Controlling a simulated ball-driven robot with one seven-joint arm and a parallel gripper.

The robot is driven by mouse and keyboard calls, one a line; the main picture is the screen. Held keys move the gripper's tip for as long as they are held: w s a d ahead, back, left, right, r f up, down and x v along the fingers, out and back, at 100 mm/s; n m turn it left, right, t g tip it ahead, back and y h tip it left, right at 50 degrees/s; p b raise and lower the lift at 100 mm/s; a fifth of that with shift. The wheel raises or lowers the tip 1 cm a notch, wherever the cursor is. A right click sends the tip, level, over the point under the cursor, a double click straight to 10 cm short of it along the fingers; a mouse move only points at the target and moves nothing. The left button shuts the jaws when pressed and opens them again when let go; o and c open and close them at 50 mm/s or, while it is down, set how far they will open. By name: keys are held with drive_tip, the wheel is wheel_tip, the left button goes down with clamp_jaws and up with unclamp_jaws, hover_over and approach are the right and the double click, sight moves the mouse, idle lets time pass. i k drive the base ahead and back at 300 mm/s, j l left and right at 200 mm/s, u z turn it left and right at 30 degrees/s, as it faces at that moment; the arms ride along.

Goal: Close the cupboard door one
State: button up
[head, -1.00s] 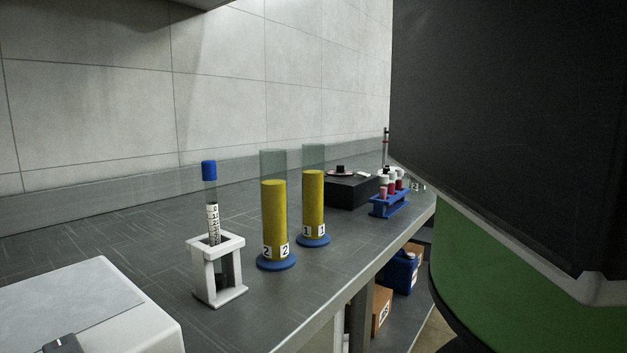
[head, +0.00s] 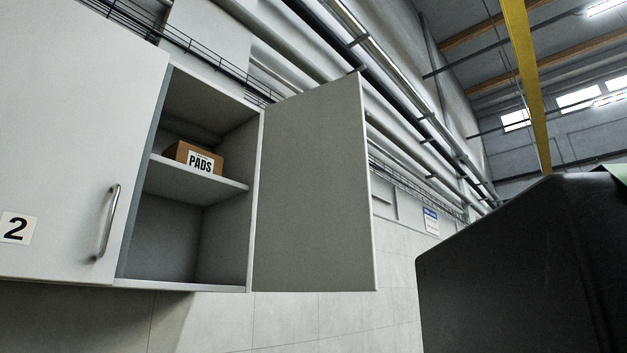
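A grey wall cupboard (head: 256,200) hangs at the left in the head view. One of its doors (head: 315,190) stands wide open, swung out to the right, with its plain inner face towards me. Its number and handle are not visible from here. The other door (head: 75,140) is shut, carries the number 2 and has a vertical bar handle (head: 107,222). My gripper is not in view.
A brown box marked PADS (head: 195,158) sits on the shelf (head: 200,178) inside the open compartment. The space below the shelf looks empty. Pipes and cable trays run along the wall above. A dark, blocky shape fills the lower right.

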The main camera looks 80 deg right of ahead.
sight(315, 230)
drive_tip(key=k+l, duration=0.15)
drive_tip(key=l, duration=0.2)
drive_tip(key=k+l, duration=0.1)
drive_tip(key=l, duration=0.3)
drive_tip(key=k+l+u, duration=0.1)
drive_tip(key=l, duration=0.25)
drive_tip(key=k+l, duration=0.2)
drive_tip(key=l, duration=0.15)
drive_tip(key=k+l, duration=0.15)
drive_tip(key=l, duration=0.2)
drive_tip(key=k+l+u, duration=0.1)
drive_tip(key=l, duration=0.25)
